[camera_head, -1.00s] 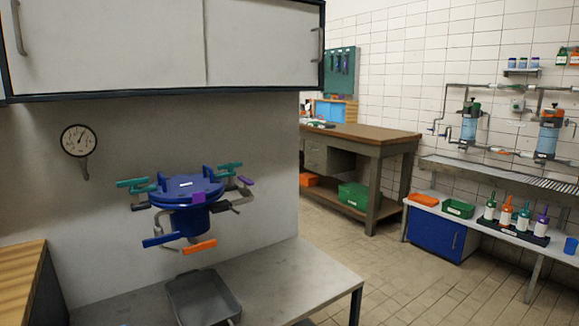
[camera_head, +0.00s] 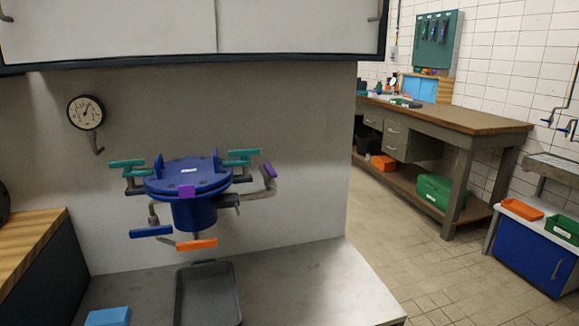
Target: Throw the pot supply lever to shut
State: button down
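A blue pot (camera_head: 194,208) with a flanged, labelled lid (camera_head: 187,175) is mounted in front of the grey wall panel. Several coloured levers surround it: teal levers at upper left (camera_head: 127,164) and upper right (camera_head: 241,154), a purple lever (camera_head: 269,171) at right, a blue lever (camera_head: 151,232) at lower left and an orange lever (camera_head: 197,244) below. A small purple block (camera_head: 186,191) sits at the lid's front. No label legible here tells which lever is the pot supply. My gripper is not in view.
A grey tray (camera_head: 180,300) and a light blue block (camera_head: 108,316) lie on the bench (camera_head: 290,285) below the pot. A gauge (camera_head: 86,112) hangs at left. Cabinets (camera_head: 290,25) overhang above. Open tiled floor (camera_head: 400,255) lies right of the bench, before the wooden workbench (camera_head: 450,117).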

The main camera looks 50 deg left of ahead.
aim_at(271, 174)
jog(key=u, duration=3)
